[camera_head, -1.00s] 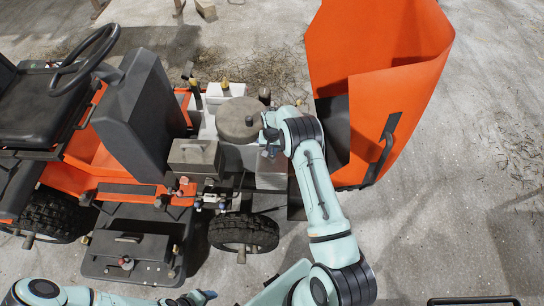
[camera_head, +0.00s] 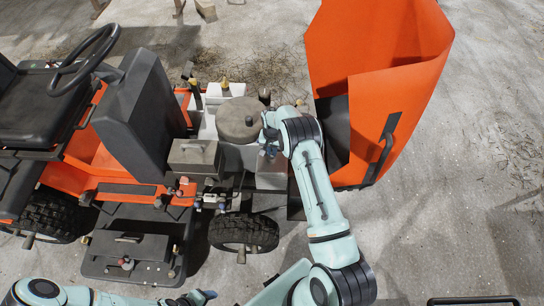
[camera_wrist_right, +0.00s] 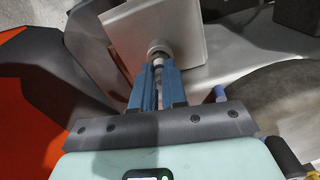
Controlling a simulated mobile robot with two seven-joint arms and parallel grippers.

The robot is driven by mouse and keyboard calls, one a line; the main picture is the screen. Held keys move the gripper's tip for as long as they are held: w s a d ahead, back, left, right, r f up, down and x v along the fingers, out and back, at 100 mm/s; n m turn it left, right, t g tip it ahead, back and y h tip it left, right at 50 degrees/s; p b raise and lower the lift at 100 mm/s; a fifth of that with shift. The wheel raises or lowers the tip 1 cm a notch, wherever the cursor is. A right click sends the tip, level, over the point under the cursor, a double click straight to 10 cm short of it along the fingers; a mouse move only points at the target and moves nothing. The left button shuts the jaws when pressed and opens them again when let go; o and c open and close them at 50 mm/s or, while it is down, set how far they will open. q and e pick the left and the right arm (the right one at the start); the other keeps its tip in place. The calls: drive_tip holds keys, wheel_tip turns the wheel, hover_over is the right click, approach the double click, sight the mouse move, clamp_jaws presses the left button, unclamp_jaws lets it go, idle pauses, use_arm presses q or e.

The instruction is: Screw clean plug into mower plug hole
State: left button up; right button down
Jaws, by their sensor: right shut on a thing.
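The mower (camera_head: 150,160) stands at the left with its engine (camera_head: 238,118) exposed. My right gripper (camera_head: 268,140) is at the engine's right side in the head view. In the right wrist view its blue fingers (camera_wrist_right: 158,84) are shut on the plug (camera_wrist_right: 158,58), a small pale and dark part between the fingertips. The plug's far end meets a light grey plate-like block of the engine (camera_wrist_right: 180,35). The plug hole itself is hidden behind the plug, and I cannot tell how deep the plug sits. My left gripper (camera_head: 205,295) is low at the bottom edge, its jaws unclear.
The orange hood (camera_head: 385,90) stands open right of the engine, close to my right arm. A front wheel (camera_head: 244,232) and the black mower deck (camera_head: 130,255) are below.

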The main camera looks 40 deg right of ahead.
drive_tip(key=m, duration=0.4)
drive_tip(key=shift+r, duration=0.1)
drive_tip(key=m+p, duration=0.1)
drive_tip(key=m, duration=0.2)
drive_tip(key=m+p, duration=0.1)
drive_tip(key=m, duration=0.3)
drive_tip(key=shift+w+r+m+p, duration=0.2)
drive_tip(key=shift+m+p, duration=0.1)
drive_tip(key=shift+p, duration=0.1)
drive_tip(key=shift+f+m, duration=0.1)
drive_tip(key=shift+m, duration=0.8)
drive_tip(key=shift+f+m, duration=0.25)
drive_tip(key=shift+m, duration=0.75)
drive_tip(key=shift+s, duration=0.3)
drive_tip(key=c, duration=1.1)
unclamp_jaws()
drive_tip(key=shift+w, duration=0.1)
use_arm(q)
drive_tip(key=shift+t, duration=0.3)
drive_tip(key=w+r, duration=0.3)
drive_tip(key=w, duration=0.1)
drive_tip(key=shift+w+r, duration=0.1)
drive_tip(key=shift+r, duration=0.25)
drive_tip(key=shift+s+f+b, duration=0.3)
drive_tip(key=shift+s, duration=0.15)
use_arm(e)
wheel_tip(320, 180, up, 13)
drive_tip(key=shift+r, duration=0.2)
